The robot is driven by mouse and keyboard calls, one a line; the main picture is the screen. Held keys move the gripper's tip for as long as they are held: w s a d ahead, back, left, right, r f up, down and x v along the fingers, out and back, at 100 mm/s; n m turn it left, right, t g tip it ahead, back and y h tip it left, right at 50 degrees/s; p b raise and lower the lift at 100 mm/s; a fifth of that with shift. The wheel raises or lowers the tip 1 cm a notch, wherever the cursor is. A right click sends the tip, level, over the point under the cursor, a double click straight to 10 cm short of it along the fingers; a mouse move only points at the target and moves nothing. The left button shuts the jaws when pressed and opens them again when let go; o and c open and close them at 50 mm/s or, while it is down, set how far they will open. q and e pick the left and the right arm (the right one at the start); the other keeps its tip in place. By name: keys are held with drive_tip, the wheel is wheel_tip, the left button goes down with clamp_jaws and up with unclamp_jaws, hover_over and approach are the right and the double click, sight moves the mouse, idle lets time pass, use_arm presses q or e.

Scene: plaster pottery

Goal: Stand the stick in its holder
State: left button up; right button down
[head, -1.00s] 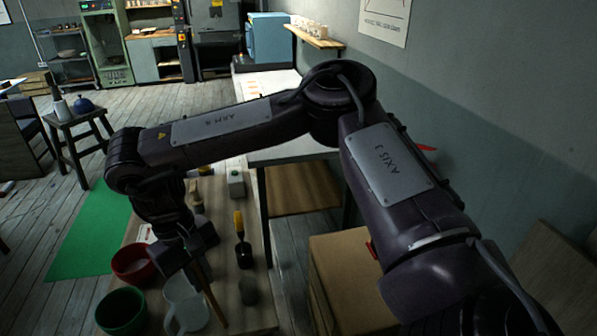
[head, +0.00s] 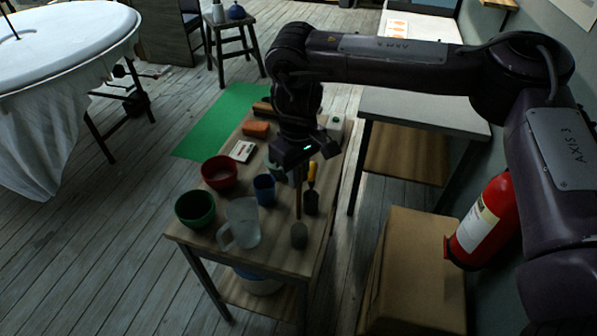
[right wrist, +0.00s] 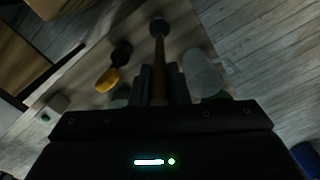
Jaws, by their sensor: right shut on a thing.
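My right gripper (head: 298,166) is shut on a thin brown stick (head: 298,198) above the table. The stick hangs about upright, its lower end pointing down at a small grey cylinder (head: 299,235), which looks like the holder. In the right wrist view the stick (right wrist: 160,62) runs out from between the fingers (right wrist: 160,88) toward the round grey cylinder (right wrist: 159,25). The lower end lines up with the cylinder in both views; I cannot tell whether it touches it or is above it. My left gripper is not in view.
On the wooden table (head: 205,240), a clear pitcher (head: 243,223) and blue cup (head: 264,188) stand left of the stick. Red (head: 219,172) and green (head: 195,209) bowls are further left. A cardboard box (head: 415,270) stands right.

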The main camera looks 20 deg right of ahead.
drive_tip(key=shift+f+b, duration=3.2)
drive_tip(key=shift+f, duration=1.25)
drive_tip(key=c, duration=1.3)
unclamp_jaws()
drive_tip(key=shift+r, duration=0.1)
wheel_tip(320, 180, up, 8)
drive_tip(key=shift+f, duration=0.2)
